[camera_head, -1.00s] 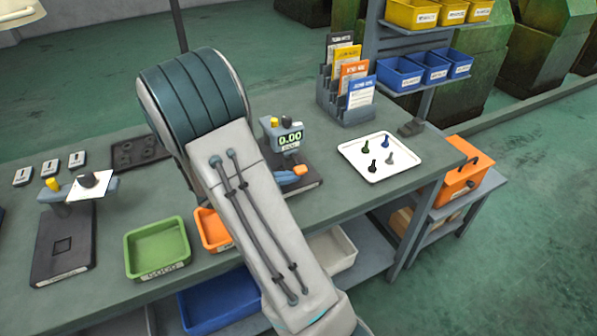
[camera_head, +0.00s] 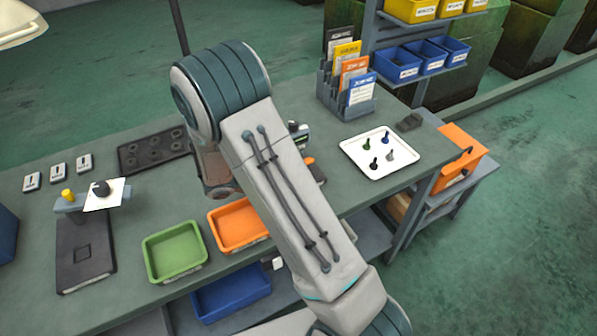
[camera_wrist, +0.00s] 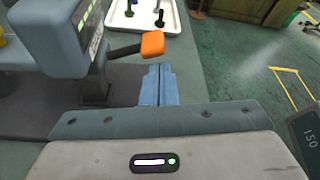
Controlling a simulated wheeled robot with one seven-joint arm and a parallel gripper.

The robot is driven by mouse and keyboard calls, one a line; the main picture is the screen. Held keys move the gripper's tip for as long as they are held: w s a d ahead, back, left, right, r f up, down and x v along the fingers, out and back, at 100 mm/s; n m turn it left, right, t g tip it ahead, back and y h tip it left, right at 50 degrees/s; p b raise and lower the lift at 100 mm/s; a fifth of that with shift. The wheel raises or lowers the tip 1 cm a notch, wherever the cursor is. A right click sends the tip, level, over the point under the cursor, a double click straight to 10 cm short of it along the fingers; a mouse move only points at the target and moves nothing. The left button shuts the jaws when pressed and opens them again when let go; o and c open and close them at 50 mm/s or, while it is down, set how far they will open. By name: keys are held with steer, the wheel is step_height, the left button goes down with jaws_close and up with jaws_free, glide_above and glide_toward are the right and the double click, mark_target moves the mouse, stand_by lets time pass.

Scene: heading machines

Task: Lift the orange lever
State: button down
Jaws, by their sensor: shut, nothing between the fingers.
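The orange lever (camera_wrist: 152,43) sticks out from the side of a grey-blue gauge device (camera_wrist: 75,40) in the wrist view. In the head view my arm covers most of the device, and only a bit of the orange lever (camera_head: 309,161) shows to the right of the arm. My gripper (camera_wrist: 158,68) is shut and empty. Its blue fingertips appear just below the lever's orange end in the wrist view. I cannot tell whether they touch it. The gripper is hidden behind my arm in the head view.
A white tray (camera_head: 351,147) with several small knobs lies right of the device. A card rack (camera_head: 343,104) stands behind. Green (camera_head: 178,278) and orange (camera_head: 238,246) bins sit at the front edge. Another device with a white card (camera_head: 106,203) stands at the left.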

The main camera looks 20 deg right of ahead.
steer(key=shift+d+r+p, duration=0.1)
steer(key=shift+r+p, duration=0.35)
steer(key=shift+r, duration=0.2)
steer(key=shift+r, duration=0.1)
steer(key=shift+w+r, duration=0.1)
steer(key=p+v, duration=0.3)
steer(key=v, duration=0.6)
steer(key=shift+w+a+f, duration=0.25)
steer(key=shift+a, duration=0.3)
